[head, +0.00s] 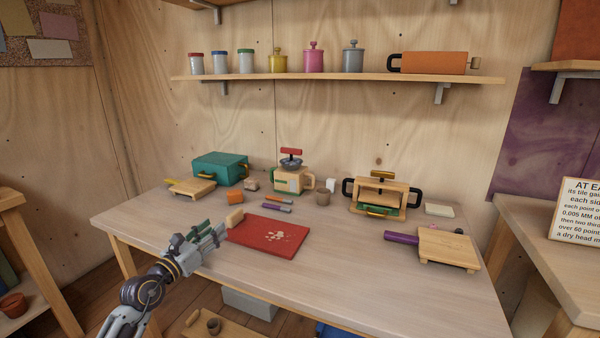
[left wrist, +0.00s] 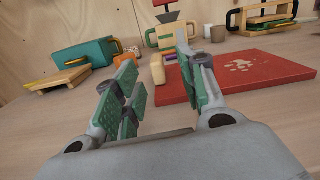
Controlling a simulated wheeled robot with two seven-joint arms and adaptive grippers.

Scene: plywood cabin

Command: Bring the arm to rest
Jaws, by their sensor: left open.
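My left gripper (head: 214,236) is open over the front left part of the table (head: 165,222), left of the red board (head: 266,236). In the left wrist view its green-padded fingers (left wrist: 160,85) stand apart with nothing gripped. A small tan block (head: 235,217) lies just beyond the fingertips, by the board's left corner; it also shows between the fingers in the left wrist view (left wrist: 158,70). The red board has pale crumbs or spots on it. My right gripper is not in view.
A teal box (head: 220,167) and a small wooden board (head: 192,187) stand at the back left. A grinder-like device (head: 291,178) and a wooden press (head: 381,196) stand at the back. A board with a purple handle (head: 447,249) lies at right. A shelf (head: 340,78) hangs above.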

